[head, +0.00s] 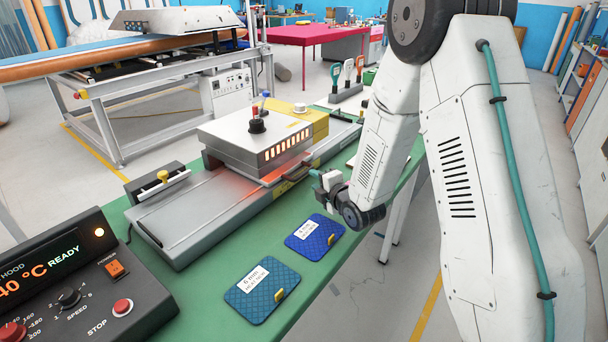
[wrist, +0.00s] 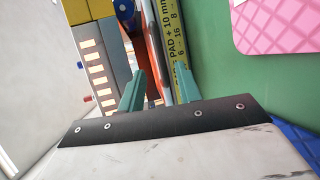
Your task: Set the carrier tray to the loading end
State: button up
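The long grey bed (head: 190,215) of the heating machine lies on the green bench, its bare end toward the front left. A boxy hood (head: 250,135) with glowing slots sits over its middle. The carrier tray seems to be under the hood and is mostly hidden; a dark handle (head: 291,183) shows at the near side. My gripper (head: 316,174) is just right of this handle. In the wrist view my gripper (wrist: 160,88) has its two teal fingers apart, with an orange-red and dark strip beyond the gap. I cannot tell whether they touch the handle.
A yellow scale (wrist: 172,40) runs along the bed's side. Two blue pads (head: 263,290) (head: 315,237) lie on the bench's near side. A control box (head: 80,285) reading READY stands front left. A small block with a yellow knob (head: 160,183) stands beyond the bed.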

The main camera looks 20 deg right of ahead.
aim_at(305, 174)
jog(key=x, duration=0.8)
jog(key=shift+s, duration=0.1)
grip_shut()
